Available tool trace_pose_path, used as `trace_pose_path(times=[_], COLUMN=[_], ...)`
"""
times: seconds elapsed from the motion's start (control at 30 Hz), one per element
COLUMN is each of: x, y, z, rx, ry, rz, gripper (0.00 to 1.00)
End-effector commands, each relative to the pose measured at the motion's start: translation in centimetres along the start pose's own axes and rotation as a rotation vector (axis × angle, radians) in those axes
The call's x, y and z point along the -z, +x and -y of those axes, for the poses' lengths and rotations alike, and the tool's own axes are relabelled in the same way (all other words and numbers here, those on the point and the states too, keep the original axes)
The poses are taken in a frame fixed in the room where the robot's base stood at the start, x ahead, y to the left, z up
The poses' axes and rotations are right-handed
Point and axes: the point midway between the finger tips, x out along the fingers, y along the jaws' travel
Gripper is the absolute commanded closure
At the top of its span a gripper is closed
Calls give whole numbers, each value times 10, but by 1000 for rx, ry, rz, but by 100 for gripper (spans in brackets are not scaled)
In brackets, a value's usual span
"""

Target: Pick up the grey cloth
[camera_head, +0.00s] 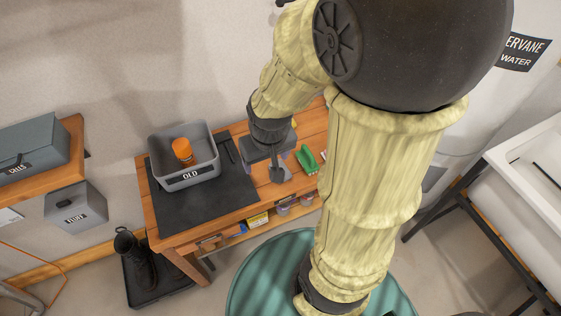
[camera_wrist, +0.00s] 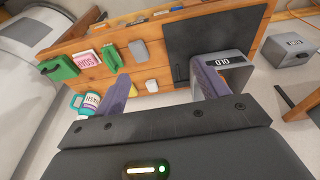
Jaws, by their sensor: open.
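A small grey flat piece with rounded corners, which looks like the grey cloth (camera_wrist: 139,50), lies on the wooden bench in the wrist view, beyond and between my fingers. In the head view my gripper and arm cover most of that spot, so I cannot make it out clearly there. My gripper (camera_head: 278,172) is above the bench, right of the dark mat. In the wrist view my gripper (camera_wrist: 161,80) has its two fingers wide apart with nothing between them. It is apart from the grey piece.
A green brush (camera_head: 307,159) lies right of my gripper. A pink-and-white soda box (camera_wrist: 88,62) and a teal-and-white bottle (camera_wrist: 88,103) show in the wrist view.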

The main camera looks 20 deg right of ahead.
Motion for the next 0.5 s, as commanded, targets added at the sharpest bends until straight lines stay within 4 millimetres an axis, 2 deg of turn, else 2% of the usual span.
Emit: trace_pose_path(times=[0.27,0.5], x=[42,83], y=[37,95], z=[-26,-65], rx=[-28,-17], ry=[-38,-65], rz=[87,177], gripper=[27,27])
